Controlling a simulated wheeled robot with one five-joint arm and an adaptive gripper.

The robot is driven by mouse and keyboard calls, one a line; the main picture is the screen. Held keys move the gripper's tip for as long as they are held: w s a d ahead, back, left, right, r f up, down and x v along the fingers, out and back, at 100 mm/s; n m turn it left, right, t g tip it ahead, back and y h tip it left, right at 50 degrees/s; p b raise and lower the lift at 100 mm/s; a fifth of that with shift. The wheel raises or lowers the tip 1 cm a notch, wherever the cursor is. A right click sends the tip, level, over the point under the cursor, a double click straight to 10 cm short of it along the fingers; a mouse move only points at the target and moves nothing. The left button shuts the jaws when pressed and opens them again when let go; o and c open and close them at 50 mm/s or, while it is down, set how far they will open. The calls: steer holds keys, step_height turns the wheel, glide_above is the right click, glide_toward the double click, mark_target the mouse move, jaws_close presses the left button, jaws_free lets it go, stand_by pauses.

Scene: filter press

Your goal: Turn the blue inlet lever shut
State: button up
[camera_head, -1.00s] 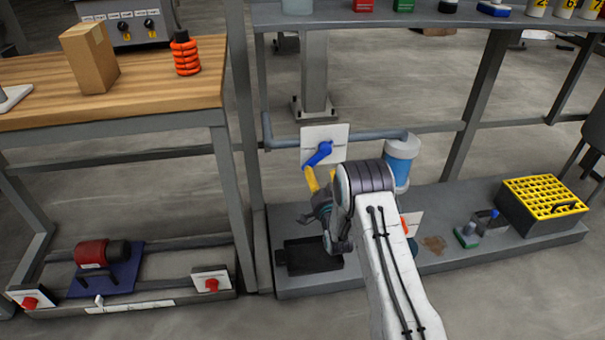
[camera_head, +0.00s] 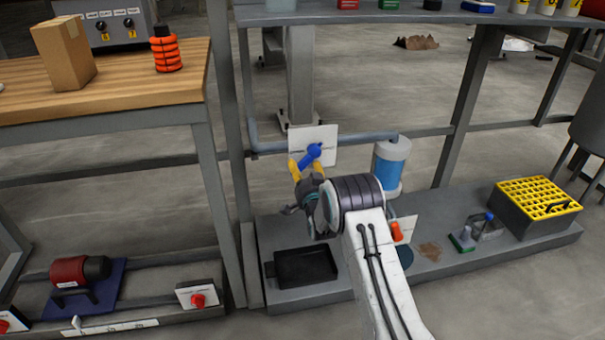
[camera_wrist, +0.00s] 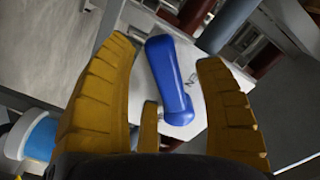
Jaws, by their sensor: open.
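The blue inlet lever (camera_head: 310,155) sits on a white plate (camera_head: 326,134) fixed at the grey horizontal pipe. In the head view it slants, its upper end to the right. My gripper (camera_head: 306,164) has yellow fingers and is open just at the lever. In the wrist view the lever (camera_wrist: 170,78) lies between the two spread fingers of my gripper (camera_wrist: 168,75), with visible gaps on both sides. Whether a finger touches it I cannot tell. Part of the lever's lower end is hidden by the gripper in the head view.
A blue and white filter housing (camera_head: 391,164) stands right of the plate on the pipe. A black tray (camera_head: 305,267) lies below on the grey base. A yellow-topped crate (camera_head: 540,205) is at the right. The wooden bench (camera_head: 110,93) stands at the left.

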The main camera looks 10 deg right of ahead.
steer(key=shift+w, duration=0.4)
jaws_close()
stand_by(0.6)
